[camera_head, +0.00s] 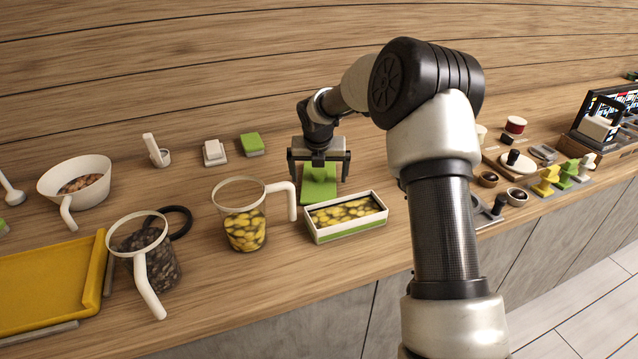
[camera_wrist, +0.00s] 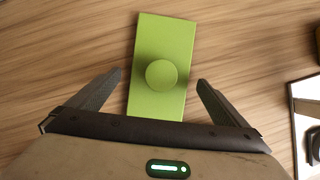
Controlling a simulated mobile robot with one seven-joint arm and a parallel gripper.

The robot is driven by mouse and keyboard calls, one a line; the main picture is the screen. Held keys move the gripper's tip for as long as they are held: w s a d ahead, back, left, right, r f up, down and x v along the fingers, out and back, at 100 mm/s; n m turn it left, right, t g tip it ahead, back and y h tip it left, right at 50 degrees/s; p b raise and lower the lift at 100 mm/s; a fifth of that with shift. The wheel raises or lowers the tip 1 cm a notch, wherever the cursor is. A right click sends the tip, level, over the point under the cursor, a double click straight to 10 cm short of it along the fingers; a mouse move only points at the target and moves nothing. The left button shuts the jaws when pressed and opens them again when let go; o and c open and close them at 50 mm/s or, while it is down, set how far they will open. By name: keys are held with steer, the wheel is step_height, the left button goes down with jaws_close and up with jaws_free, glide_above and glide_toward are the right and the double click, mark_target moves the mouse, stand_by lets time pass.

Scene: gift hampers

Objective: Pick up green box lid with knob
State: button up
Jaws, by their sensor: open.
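The green box lid (camera_head: 318,190) lies on the wooden counter behind the open box. In the wrist view the green lid (camera_wrist: 160,40) shows its round knob (camera_wrist: 161,74) on top. My gripper (camera_head: 319,170) is above the lid with its fingers pointing down. In the wrist view my gripper (camera_wrist: 161,80) is open, with one finger on each side of the lid and apart from the knob. The gap between fingers and counter cannot be judged exactly. Part of the lid is hidden under my gripper in both views.
A white and green open box (camera_head: 346,232) with yellow contents stands just in front of the lid. A yellow-filled pitcher (camera_head: 245,231) is to the left, its handle near the lid. A small green block (camera_head: 252,145) lies behind. A yellow tray (camera_head: 45,291) is at far left.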

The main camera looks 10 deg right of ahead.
steer(key=shift+w+f, duration=0.25)
steer(key=shift+f, duration=0.35)
